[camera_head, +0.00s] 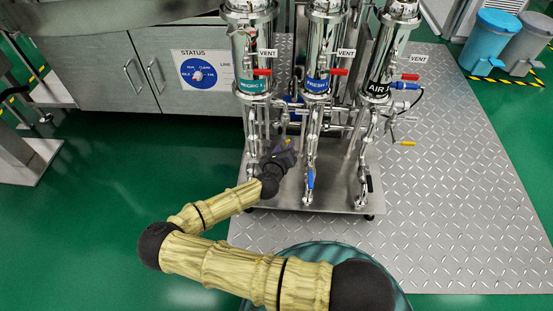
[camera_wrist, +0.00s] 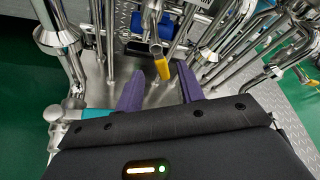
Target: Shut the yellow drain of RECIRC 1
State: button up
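The RECIRC 1 housing (camera_head: 252,50) is the left of three steel columns, with a teal label. A yellow valve handle (camera_wrist: 162,68) shows in the wrist view on the end of a steel pipe, pointing toward me.
The FRESH (camera_head: 318,50) and AIR (camera_head: 380,60) columns stand to the right. Red vent handles (camera_head: 262,72), a blue handle (camera_head: 310,179) and another yellow handle (camera_head: 407,143) stick out. A teal part (camera_wrist: 95,113) is close to my gripper's left side. Grey cabinets (camera_head: 110,70) stand left.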

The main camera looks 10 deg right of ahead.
jog(key=p+v, duration=0.3)
jog(key=v, duration=0.6)
jog(key=shift+s+p, duration=0.3)
jog(key=shift+s, duration=0.05)
jog(key=shift+a+r, duration=0.1)
jog(key=shift+a, duration=0.05)
